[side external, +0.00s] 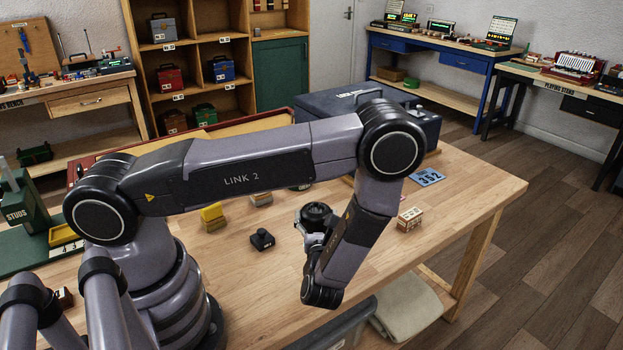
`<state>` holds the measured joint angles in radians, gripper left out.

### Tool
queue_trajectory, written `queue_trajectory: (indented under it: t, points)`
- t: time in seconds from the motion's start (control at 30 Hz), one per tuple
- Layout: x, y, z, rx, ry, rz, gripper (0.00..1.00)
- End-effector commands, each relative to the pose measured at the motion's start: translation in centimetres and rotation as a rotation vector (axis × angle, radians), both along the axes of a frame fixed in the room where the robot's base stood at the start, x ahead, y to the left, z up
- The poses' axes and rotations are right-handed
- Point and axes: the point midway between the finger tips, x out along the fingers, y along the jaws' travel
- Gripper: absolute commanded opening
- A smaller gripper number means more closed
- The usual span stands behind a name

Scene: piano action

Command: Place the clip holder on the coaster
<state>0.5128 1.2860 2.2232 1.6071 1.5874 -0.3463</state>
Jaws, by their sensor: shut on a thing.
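My gripper (313,229) is low over the middle of the workbench, partly behind my own forearm and wrist. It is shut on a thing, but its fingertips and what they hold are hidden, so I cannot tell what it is. I cannot pick out the clip holder or the coaster with certainty. A dark rounded edge (300,187) shows just under my upper arm link, too covered to name.
On the workbench (455,205) are a small black object (262,240), a yellow-topped block (212,216), a wooden block (261,199), a small patterned box (410,219), a blue card (426,177) and a large dark blue case (335,108). The right end is clear.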

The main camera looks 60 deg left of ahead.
Motion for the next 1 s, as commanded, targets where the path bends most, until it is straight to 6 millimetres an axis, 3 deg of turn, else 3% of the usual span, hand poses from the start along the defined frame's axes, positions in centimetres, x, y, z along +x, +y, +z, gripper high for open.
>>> queue_trajectory:
  t: [0.1,0.23,0.37,0.6,1.0]
  points:
    - [1.8,0.2,-2.6,0.001,0.004,0.001,0.3]
    - [3.2,0.3,-4.2,0.001,0.004,0.0,0.3]
    - [3.8,0.3,-5.0,0.001,0.004,-0.001,0.3]
    - [4.2,0.3,-8.1,0.002,0.005,-0.002,0.3]
    - [4.2,0.3,-8.7,0.002,0.005,-0.002,0.3]
